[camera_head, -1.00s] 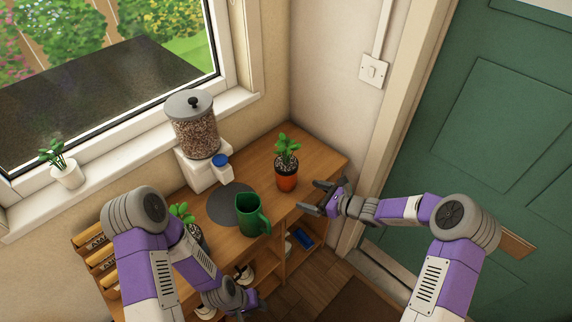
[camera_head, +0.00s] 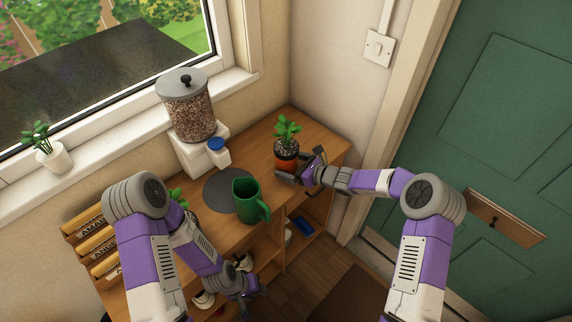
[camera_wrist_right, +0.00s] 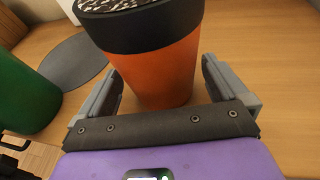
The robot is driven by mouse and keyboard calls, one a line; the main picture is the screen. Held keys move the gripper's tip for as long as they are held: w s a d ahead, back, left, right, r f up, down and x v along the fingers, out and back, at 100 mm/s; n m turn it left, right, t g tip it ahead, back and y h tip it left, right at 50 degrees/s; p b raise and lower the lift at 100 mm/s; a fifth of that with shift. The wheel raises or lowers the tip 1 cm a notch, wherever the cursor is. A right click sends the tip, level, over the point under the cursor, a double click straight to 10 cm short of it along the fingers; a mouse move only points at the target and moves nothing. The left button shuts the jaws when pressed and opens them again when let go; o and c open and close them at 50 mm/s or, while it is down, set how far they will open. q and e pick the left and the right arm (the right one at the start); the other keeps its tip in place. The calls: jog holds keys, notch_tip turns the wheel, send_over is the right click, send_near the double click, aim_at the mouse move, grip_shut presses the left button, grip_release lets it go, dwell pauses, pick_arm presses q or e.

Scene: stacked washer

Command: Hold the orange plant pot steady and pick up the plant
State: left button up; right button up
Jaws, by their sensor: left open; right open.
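The orange plant pot (camera_head: 287,166) with a dark rim stands upright on the wooden cabinet top, near its right corner. A green leafy plant (camera_head: 287,131) grows from it. My right gripper (camera_head: 302,171) is open at the pot. In the right wrist view the pot (camera_wrist_right: 160,70) stands between the two spread fingers (camera_wrist_right: 163,95), with a gap visible on each side. The plant's leaves are out of that view. My left gripper (camera_head: 254,294) is open and empty, low in front of the cabinet, away from the pot.
A green jug (camera_head: 246,203) stands left of the pot by a dark round mat (camera_head: 222,190). A seed dispenser (camera_head: 187,112) stands at the back left. Another plant is partly hidden by my left arm. The wooden top (camera_head: 262,163) between dispenser and pot is clear.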

jog(key=shift+w+a+f, duration=0.15)
jog(key=shift+w+a, duration=0.15)
jog(key=shift+a, duration=0.05)
jog(key=c, duration=0.7)
